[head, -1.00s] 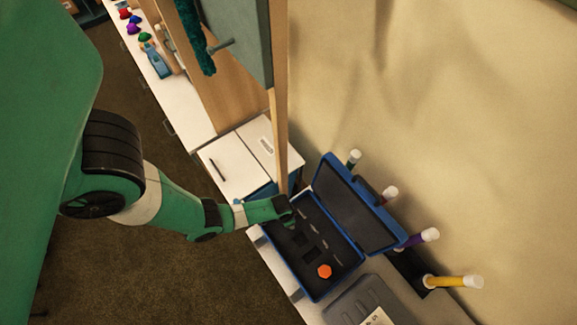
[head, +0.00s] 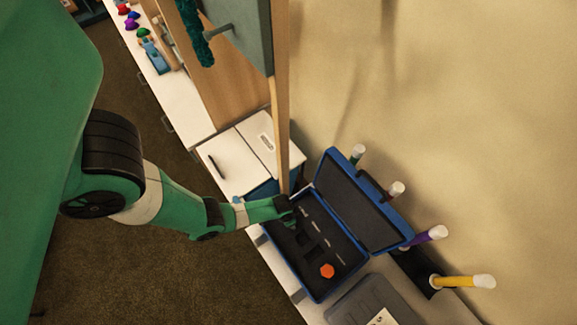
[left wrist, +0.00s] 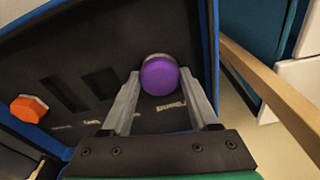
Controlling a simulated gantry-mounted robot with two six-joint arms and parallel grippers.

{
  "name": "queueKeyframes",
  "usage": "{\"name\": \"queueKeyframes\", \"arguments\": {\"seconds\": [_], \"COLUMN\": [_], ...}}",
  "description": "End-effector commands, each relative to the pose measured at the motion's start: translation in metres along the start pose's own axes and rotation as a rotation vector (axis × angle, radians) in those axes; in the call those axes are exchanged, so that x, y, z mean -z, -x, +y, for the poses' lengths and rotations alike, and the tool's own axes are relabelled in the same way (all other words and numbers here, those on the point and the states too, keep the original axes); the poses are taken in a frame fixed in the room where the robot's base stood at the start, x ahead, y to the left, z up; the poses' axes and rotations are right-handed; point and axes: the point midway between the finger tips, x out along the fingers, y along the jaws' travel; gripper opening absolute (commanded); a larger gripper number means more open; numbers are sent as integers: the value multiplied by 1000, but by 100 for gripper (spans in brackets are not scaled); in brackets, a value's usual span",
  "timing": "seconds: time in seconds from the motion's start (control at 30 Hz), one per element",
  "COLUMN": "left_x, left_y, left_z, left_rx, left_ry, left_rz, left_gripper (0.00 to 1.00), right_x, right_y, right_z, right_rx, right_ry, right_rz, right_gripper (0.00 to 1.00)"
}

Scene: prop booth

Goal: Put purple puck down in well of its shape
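My left gripper (left wrist: 160,76) has its two fingertips at either side of the round purple puck (left wrist: 160,78), with no clear gap, and looks shut on it. The puck is over the black insert at one end of the open blue case (left wrist: 212,35); I cannot tell whether it is seated in a well. In the head view my left gripper (head: 291,213) reaches into the case's far end and hides the puck. Two empty dark wells (left wrist: 58,94) (left wrist: 100,83) lie left of the puck in the left wrist view. My right gripper is not in view.
An orange hexagonal puck (head: 327,271) sits at the case's near end. The raised lid (head: 357,202) stands on the wall side. A wooden post (head: 281,140) rises close to my gripper. A grey case (head: 365,302) lies nearer, and several coloured pegs line the wall.

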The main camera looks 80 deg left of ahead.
Motion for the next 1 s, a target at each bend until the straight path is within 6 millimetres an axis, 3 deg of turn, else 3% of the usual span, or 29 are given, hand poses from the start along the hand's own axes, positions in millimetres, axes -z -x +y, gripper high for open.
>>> {"name": "queueKeyframes", "arguments": {"seconds": [0.03,0.1,0.23,0.7,1.0], "left_x": [-8,-8,-8,-3,-3], "left_y": [-11,-12,-6,78,80], "left_z": [-2,-3,-3,-1,-1], "left_rx": [6,7,8,4,3], "left_ry": [0,0,0,0,0], "left_rz": [-5,-5,-6,-3,-2], "left_gripper": [81,91,91,91,91], "right_x": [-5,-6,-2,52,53], "right_y": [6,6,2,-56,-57], "right_z": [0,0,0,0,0], "right_rx": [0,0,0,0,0], "right_ry": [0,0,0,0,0], "right_rz": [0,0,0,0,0], "right_gripper": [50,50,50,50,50]}}
